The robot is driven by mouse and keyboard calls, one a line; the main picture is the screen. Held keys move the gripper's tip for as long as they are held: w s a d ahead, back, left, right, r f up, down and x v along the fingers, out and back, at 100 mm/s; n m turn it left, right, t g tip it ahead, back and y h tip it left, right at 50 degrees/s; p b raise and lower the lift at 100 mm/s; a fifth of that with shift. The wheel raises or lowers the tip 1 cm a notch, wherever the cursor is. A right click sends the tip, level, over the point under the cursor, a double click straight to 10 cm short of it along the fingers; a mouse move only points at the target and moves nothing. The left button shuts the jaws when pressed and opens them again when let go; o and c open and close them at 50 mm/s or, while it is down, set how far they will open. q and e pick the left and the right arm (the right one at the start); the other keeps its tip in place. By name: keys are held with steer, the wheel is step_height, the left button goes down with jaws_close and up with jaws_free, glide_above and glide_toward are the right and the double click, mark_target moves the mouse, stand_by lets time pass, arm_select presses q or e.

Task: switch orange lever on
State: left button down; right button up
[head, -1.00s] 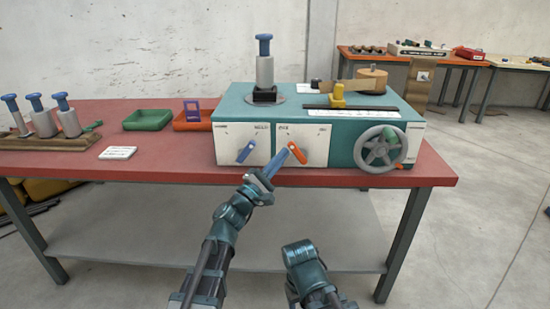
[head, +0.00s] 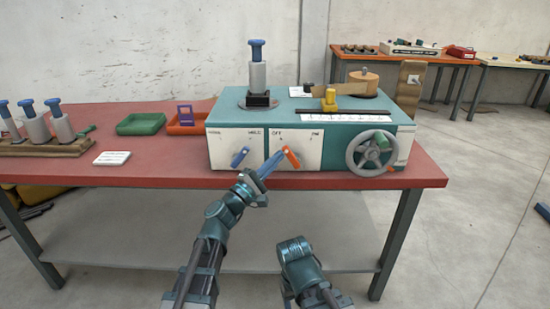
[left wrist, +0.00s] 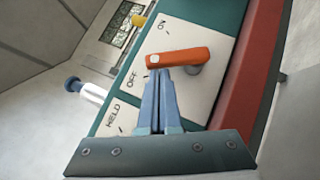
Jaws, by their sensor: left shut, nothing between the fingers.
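The orange lever (head: 292,158) is on the white front panel of the teal machine, tilted with its free end up and to the left, towards the OFF label. My left gripper (head: 278,157) is shut and empty, its blue fingers at the lever's left side. In the left wrist view the shut fingertips (left wrist: 160,72) are at the free end of the orange lever (left wrist: 182,56), which lies between the OFF and ON labels, nearer OFF. I cannot tell for sure whether they touch. Part of my right arm shows at the bottom, but its gripper does not.
A grey handwheel (head: 352,157) is on the right of the machine's front. The red table (head: 160,174) has its front edge just below the panel. The space before the table is free.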

mark_target(285, 148)
arm_select(q)
steer(key=r+m+g+p, duration=0.1)
steer(key=p, duration=0.2)
steer(key=d+r+m+g+p, duration=0.1)
steer(key=p, duration=0.1)
steer(key=r+m+g+y+p, duration=0.1)
steer(key=m+p, duration=0.1)
steer(key=p, duration=0.1)
steer(key=shift+d+r+p, duration=0.15)
steer(key=shift+d+p, duration=0.15)
steer(key=d+m+g+y+p, duration=0.1)
steer(key=p, duration=0.1)
steer(key=d+m+y+p, duration=0.1)
steer(key=p, duration=0.2)
steer(key=d+m+g+y+p, duration=0.1)
steer(key=d+p, duration=0.1)
steer(key=p, duration=0.1)
steer(key=shift+r+m+g, duration=0.25)
steer(key=shift+m+g, duration=0.05)
steer(key=shift+d, duration=0.2)
steer(key=shift+r, duration=0.1)
